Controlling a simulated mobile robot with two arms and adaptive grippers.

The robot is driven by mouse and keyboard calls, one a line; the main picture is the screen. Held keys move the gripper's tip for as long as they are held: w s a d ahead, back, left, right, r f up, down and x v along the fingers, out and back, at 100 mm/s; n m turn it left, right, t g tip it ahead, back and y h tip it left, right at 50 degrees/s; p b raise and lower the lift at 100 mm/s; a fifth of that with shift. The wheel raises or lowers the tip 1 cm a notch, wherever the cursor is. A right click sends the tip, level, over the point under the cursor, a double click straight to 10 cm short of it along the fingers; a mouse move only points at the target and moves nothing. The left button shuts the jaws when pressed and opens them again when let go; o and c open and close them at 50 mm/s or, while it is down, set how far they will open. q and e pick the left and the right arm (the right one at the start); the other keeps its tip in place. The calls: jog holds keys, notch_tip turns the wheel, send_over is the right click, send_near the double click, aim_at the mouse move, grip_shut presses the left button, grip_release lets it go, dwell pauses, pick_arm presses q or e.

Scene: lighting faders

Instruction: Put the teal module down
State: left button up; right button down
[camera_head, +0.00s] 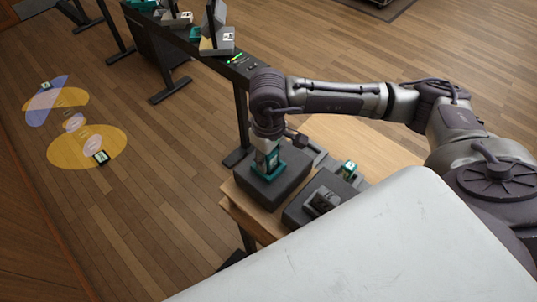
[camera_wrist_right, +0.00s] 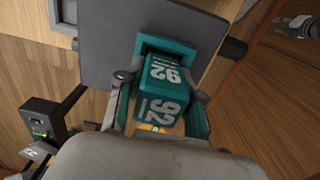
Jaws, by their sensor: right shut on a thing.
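My right gripper (camera_head: 268,157) reaches down over a dark grey block (camera_head: 290,188) on a wooden table. It is shut on the teal module (camera_wrist_right: 166,88), which shows a white 92 on two faces in the right wrist view. The module is between the two fingers, over a teal base piece (camera_wrist_right: 186,50) on the block. Whether the module touches or sits in that piece I cannot tell. In the head view the module is mostly hidden by the gripper. My left gripper is not in view.
A second dark block (camera_head: 297,212) with a grey module (camera_head: 322,201) stands beside the first. A raised dark rail (camera_head: 190,46) carries more modules. Coloured discs (camera_head: 88,147) lie on the open floor.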

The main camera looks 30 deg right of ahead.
jog(key=shift+f+b, duration=0.15)
jog(key=shift+b, duration=0.15)
jog(key=c, duration=0.7)
grip_release()
jog(key=shift+r+p, duration=0.35)
jog(key=shift+p, duration=0.15)
notch_tip(320, 180, up, 10)
jog(key=b, duration=0.4)
jog(key=shift+r, duration=0.85)
